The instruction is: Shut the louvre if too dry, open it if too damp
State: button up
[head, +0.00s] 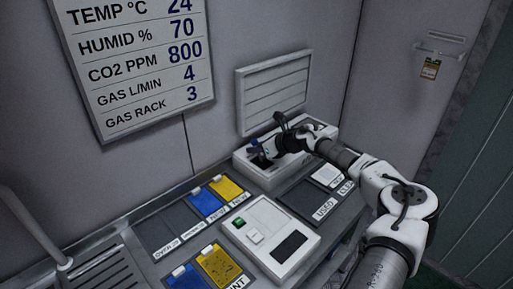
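The louvre (272,92) is a pale panel with horizontal slats, mounted on the back wall. Its slats look flat and close together, but I cannot be sure whether they are shut. The wall board (140,62) reads TEMP 24, HUMID 70, CO2 800, GAS L/MIN 4 and GAS RACK 3. My gripper (262,155) is over a white box-like unit (256,173) just below the louvre. Its dark fingers are small and partly hidden, so I cannot tell whether they are open or hold anything. A dark piece stands up beside the gripper.
A white device (268,238) with a green button and dark display sits on the bench. Blue and yellow cards (216,195) lie in labelled bays, with more in front. A grey drain grid (100,270) is at lower left. A small wall holder (431,68) with a tag is at right.

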jog(key=b+v, duration=0.3)
jog(key=v, duration=1)
jog(key=shift+s+d+r+b, duration=0.15)
jog(key=shift+d+r+b, duration=0.1)
jog(key=shift+b, duration=0.15)
